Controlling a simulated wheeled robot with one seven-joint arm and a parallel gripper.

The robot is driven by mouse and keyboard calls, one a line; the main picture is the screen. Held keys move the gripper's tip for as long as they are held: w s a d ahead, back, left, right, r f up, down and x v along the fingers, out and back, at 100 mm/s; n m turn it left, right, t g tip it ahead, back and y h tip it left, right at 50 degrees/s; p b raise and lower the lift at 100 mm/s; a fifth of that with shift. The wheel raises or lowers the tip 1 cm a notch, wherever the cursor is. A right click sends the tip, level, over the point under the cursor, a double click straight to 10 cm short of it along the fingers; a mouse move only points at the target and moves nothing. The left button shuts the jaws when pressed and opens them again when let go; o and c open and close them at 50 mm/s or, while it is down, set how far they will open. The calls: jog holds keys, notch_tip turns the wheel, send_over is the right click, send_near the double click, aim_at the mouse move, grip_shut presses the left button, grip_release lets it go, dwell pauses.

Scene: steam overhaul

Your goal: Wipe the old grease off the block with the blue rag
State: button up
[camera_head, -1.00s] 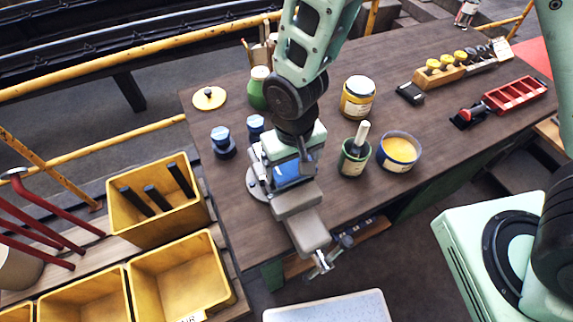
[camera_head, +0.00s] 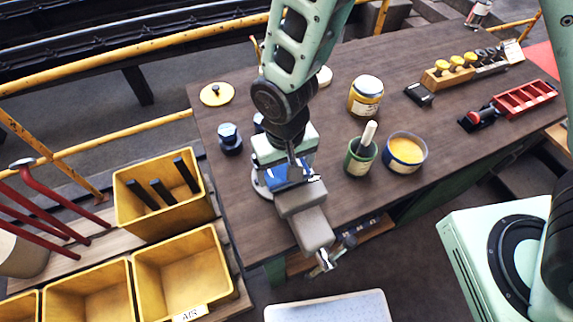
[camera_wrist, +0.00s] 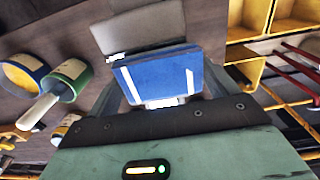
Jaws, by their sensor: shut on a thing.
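My gripper (camera_head: 290,170) is over the grey vise (camera_head: 308,224) at the bench's near edge. It is shut on the blue rag (camera_wrist: 160,75), which shows as a flat blue pad between the fingers in the wrist view. In the head view the blue rag (camera_head: 284,176) shows just below the gripper, at the vise jaws. The block cannot be made out apart from the vise; the gripper and rag cover the jaw area. Any grease on it is hidden. I cannot tell whether the rag touches the block.
A green pot with a brush (camera_head: 360,158), a tub of yellow grease (camera_head: 404,152) and a labelled jar (camera_head: 366,96) stand right of the vise. Yellow bins (camera_head: 181,274) are at lower left. The bench's middle right is fairly clear.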

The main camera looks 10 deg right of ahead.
jog(key=shift+w+d+r+p, duration=0.1)
jog(key=shift+d+r+p, duration=0.15)
jog(key=shift+r+p, duration=0.8)
jog(key=shift+w+d+r+p, duration=0.1)
jog(key=shift+d+r+p, duration=0.2)
jog(key=shift+r+p, duration=0.7)
jog(key=shift+w+d+r+p, duration=0.1)
jog(key=shift+d+r+p, duration=0.3)
jog(key=shift+r, duration=1.1)
jog(key=shift+a, duration=0.15)
jog(key=shift+s+f, duration=0.1)
jog(key=shift+s, duration=0.05)
